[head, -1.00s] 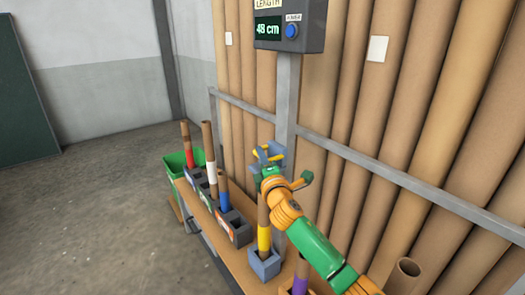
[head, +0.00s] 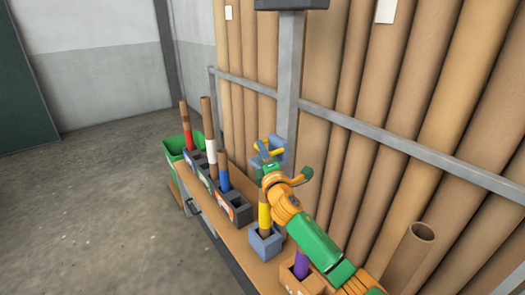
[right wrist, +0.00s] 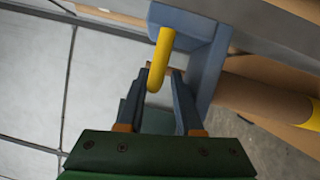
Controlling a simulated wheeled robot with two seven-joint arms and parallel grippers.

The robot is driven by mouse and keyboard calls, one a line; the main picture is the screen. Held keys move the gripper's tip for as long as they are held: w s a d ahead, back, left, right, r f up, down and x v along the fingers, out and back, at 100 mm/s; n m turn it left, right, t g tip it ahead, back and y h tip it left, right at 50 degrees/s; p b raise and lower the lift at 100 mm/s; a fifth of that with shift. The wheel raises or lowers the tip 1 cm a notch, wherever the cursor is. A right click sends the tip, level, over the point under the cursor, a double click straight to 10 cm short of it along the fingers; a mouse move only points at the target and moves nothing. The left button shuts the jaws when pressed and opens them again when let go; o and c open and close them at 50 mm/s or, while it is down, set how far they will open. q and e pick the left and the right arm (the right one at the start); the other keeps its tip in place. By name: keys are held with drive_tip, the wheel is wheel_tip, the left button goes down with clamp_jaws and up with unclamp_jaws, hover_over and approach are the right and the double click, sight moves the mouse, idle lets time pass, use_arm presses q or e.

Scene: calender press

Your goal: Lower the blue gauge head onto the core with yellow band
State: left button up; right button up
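The blue gauge head (head: 274,152), a blue-grey block with a yellow handle, sits on the grey post above the shelf. It also shows in the right wrist view (right wrist: 208,60). My right gripper (head: 266,164) is at it, with its dark fingers (right wrist: 160,98) apart on either side of the yellow handle (right wrist: 158,62). A gap shows beside the handle. The core with yellow band (head: 264,216) stands upright in a blue-grey holder (head: 266,244), below the gauge head. Its top is partly hidden by my right gripper. My left gripper is not in view.
Cores with red (head: 187,133), white (head: 210,150), blue (head: 224,179) and purple (head: 301,265) bands stand in holders along the shelf (head: 248,268). Tall brown tubes and a grey rail (head: 375,132) stand close behind my right arm. Open floor lies to the left.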

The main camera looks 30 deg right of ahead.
drive_tip(key=v, duration=0.7)
idle(0.3)
